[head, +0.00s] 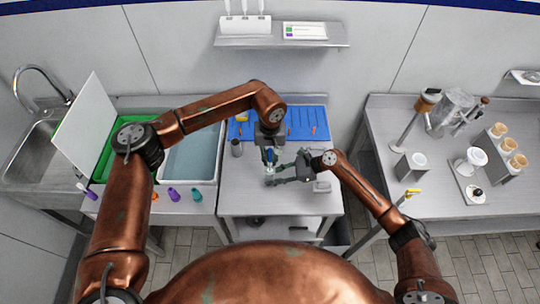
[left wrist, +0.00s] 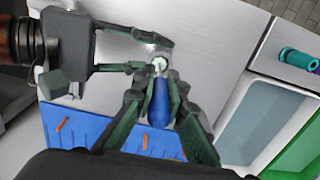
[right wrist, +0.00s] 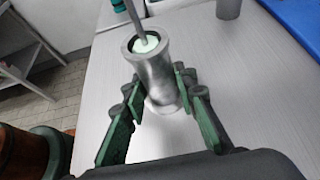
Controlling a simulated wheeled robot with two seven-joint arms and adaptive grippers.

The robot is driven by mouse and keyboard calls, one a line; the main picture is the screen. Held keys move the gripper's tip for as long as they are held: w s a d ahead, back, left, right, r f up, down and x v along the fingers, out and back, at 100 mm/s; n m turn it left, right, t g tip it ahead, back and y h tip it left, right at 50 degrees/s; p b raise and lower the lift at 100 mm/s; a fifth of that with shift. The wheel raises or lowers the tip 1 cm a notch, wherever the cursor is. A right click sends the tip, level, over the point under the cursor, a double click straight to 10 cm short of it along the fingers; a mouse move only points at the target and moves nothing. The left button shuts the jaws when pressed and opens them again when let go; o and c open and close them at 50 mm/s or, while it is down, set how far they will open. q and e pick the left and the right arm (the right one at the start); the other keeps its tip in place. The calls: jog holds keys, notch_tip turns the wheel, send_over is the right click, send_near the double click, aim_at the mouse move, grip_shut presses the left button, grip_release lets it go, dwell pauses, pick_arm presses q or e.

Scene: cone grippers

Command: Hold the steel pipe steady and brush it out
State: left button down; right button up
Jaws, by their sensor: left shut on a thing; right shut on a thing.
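The steel pipe (right wrist: 158,75) stands a little tilted in the right wrist view, its open mouth towards the camera. My right gripper (right wrist: 157,92) is shut around its sides; it also shows in the head view (head: 278,175). A thin rod enters the pipe's mouth, and pale green bristles (right wrist: 146,43) show inside the rim. My left gripper (left wrist: 160,90) is shut on the brush's blue handle (left wrist: 159,110), above the pipe; it also shows in the head view (head: 269,152). The bristles' lower end is hidden inside the pipe.
A blue mat (head: 306,123) with orange pieces lies at the bench's back. A grey cylinder (head: 236,147) stands left of the grippers. A water-filled basin (head: 192,155) and purple, teal cups (head: 173,194) are further left. The bench front (head: 280,205) is clear.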

aim_at(270, 149)
pick_arm(q)
jog(key=shift+f, duration=0.9)
jog(key=shift+r, duration=2.55)
jog(key=shift+r, duration=3.75)
pick_arm(e)
jog(key=o, duration=1.5)
jog(key=shift+o, duration=0.4)
